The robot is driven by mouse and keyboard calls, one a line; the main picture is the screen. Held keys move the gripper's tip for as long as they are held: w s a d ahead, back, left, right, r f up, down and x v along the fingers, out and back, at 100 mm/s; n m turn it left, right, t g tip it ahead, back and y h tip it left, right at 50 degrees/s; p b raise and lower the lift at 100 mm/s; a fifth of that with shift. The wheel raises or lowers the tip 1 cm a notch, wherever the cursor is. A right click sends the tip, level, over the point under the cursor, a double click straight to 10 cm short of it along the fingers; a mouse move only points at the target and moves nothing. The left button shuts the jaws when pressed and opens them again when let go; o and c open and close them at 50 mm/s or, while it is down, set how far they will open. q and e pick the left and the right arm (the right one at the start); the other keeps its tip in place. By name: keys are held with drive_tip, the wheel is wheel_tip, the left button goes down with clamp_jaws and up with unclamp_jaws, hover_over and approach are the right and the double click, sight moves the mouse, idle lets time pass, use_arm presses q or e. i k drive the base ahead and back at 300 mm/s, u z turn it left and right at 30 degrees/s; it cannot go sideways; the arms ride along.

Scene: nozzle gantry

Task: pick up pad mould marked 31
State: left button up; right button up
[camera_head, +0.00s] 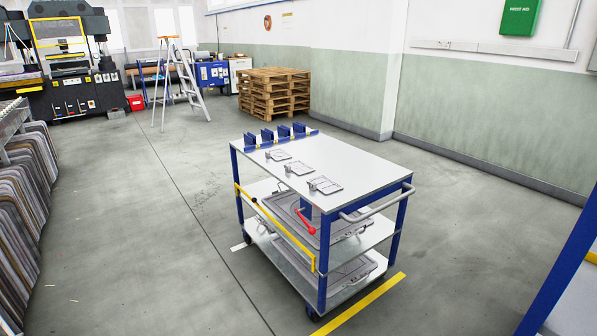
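Three small grey flat moulds lie in a row on the top of a trolley (350,163). The far one (278,155) is nearest the blue rack, the middle one (298,168) lies between, and the near one (325,185) is closest to the handle. Larger grey mould-like plates lie on the middle shelf (290,212) and on the bottom shelf (335,277), partly hidden by the trolley frame. No marking is readable at this size, so I cannot tell which is 31. Neither of my grippers is in view.
Blue upright holders (275,136) line the trolley's far edge. A yellow bar (275,229) and a red-ended lever (306,222) are on its side. Dark panels (30,190) stand at left. Pallets (273,93) and a stepladder (182,80) stand behind. Floor left of the trolley is clear.

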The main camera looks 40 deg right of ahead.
sight(297, 167)
drive_tip(key=z, duration=0.6)
drive_tip(key=i, duration=0.5)
drive_tip(key=z, duration=0.8)
drive_tip(key=i, duration=1.55)
drive_tip(key=u, duration=0.4)
